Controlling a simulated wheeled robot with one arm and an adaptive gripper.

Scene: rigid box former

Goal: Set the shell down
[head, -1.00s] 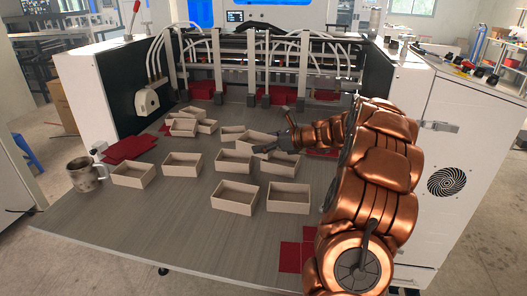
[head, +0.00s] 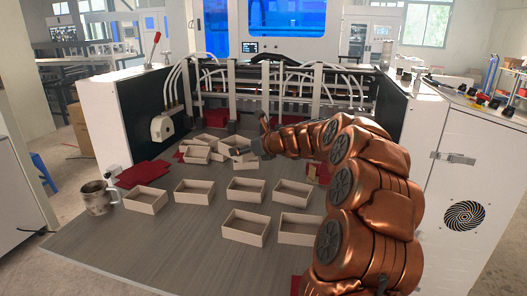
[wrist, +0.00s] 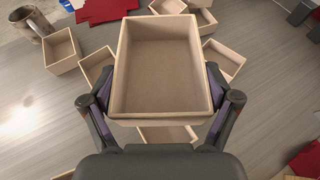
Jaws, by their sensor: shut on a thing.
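The shell (wrist: 158,60) is an open, pale beige cardboard box. In the wrist view it sits upright between the two fingers of my gripper (wrist: 160,95), which press on its left and right walls. It appears held above the grey table, and it hides part of the shells under it. In the head view my gripper (head: 256,146) is over the back middle of the table, among the rear shells. The held shell is hard to tell from its neighbours there.
Several similar shells stand on the grey table (head: 130,245), including a front one (head: 246,227) and a stacked-looking rear group (head: 197,153). A metal mug (head: 97,197) and red sheets (head: 143,173) are at the left. The front left table is clear.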

